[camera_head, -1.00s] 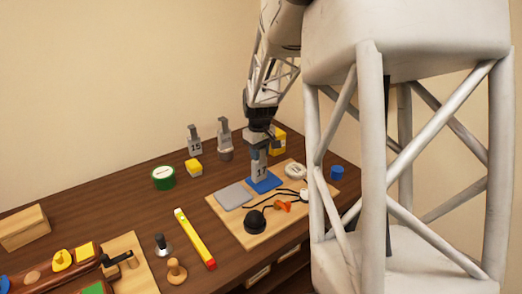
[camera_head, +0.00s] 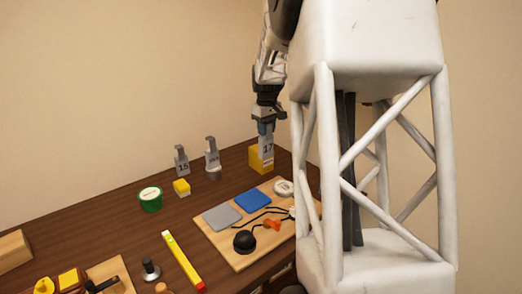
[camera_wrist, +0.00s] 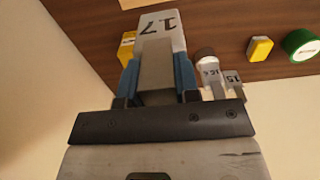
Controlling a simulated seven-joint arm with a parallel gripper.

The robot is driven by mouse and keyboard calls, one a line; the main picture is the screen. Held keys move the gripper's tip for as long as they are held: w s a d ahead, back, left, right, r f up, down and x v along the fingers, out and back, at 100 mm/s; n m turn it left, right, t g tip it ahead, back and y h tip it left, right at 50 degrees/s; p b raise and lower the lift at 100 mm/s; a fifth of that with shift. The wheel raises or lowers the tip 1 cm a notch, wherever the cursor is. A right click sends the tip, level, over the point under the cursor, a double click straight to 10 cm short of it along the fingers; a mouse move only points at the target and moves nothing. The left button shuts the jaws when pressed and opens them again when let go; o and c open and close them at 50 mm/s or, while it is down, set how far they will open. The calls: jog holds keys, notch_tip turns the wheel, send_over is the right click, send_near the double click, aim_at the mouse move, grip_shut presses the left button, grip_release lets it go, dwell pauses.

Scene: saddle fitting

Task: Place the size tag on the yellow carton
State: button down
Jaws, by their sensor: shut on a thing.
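The size tag marked 17 (camera_head: 267,149) is a grey plate, upright below my gripper (camera_head: 266,128) in the head view. My gripper's blue fingers are shut on its upper part; the wrist view shows the tag (camera_wrist: 162,28) between the fingertips (camera_wrist: 158,76). The yellow carton (camera_head: 256,163) stands at the back right of the table. In the head view the tag overlaps the carton; I cannot tell whether they touch. In the wrist view the carton (camera_wrist: 127,46) shows partly, left of the tag, and the rest is hidden.
Two other tags, 15 (camera_head: 182,160) and one more (camera_head: 212,155), stand left of the carton. A small yellow block (camera_head: 181,188) and a green tin (camera_head: 150,199) are nearby. A wooden board (camera_head: 228,243) in front holds a grey pad, a blue pad (camera_head: 253,200) and cords.

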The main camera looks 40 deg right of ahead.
jog(key=shift+w, duration=0.1)
jog(key=w+d+f, duration=0.1)
jog(key=w+d, duration=0.7)
jog(key=w, duration=0.5)
jog(key=shift+d+f, duration=0.2)
jog(key=shift+d, duration=0.15)
jog(key=shift+w, duration=0.1)
dwell(0.3)
jog(key=shift+f, duration=1.8)
jog(key=shift+f, duration=0.1)
jog(key=c, duration=0.8)
grip_release()
jog(key=shift+c, duration=0.2)
